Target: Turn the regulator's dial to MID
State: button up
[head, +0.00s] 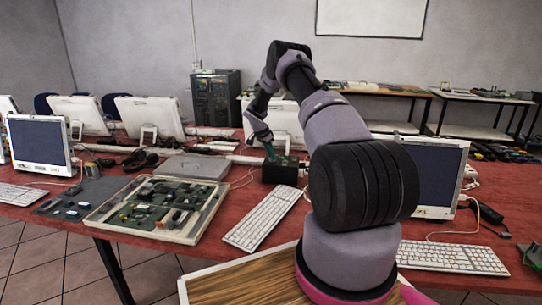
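A small dark box (282,174), which looks like the regulator, stands on the red table at the middle of the head view. Its top shows small greenish details, but the dial and its markings are too small to read. My arm reaches out over the table, and my gripper (270,153) points down at the left part of the box's top. The fingertips are small and teal-looking, at or just above the top surface. I cannot tell whether they touch the dial, or whether they are open or shut.
A white keyboard (262,219) lies in front of the box. A tray of circuit boards (158,208) and a closed grey laptop (192,166) are to the left. Monitors (432,172) stand right and behind. Thin cables run beside the box.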

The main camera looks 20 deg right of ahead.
grip_shut()
jog(key=n+t, duration=0.1)
jog(key=n, duration=0.3)
jog(key=shift+s+y, duration=0.2)
jog(key=shift+y, duration=0.2)
jog(key=shift+d+n+t+y, duration=0.15)
jog(key=shift+n+t+y, duration=0.45)
jog(key=shift+n, duration=1.2)
jog(key=o, duration=0.6)
grip_release()
jog(key=shift+s, duration=0.1)
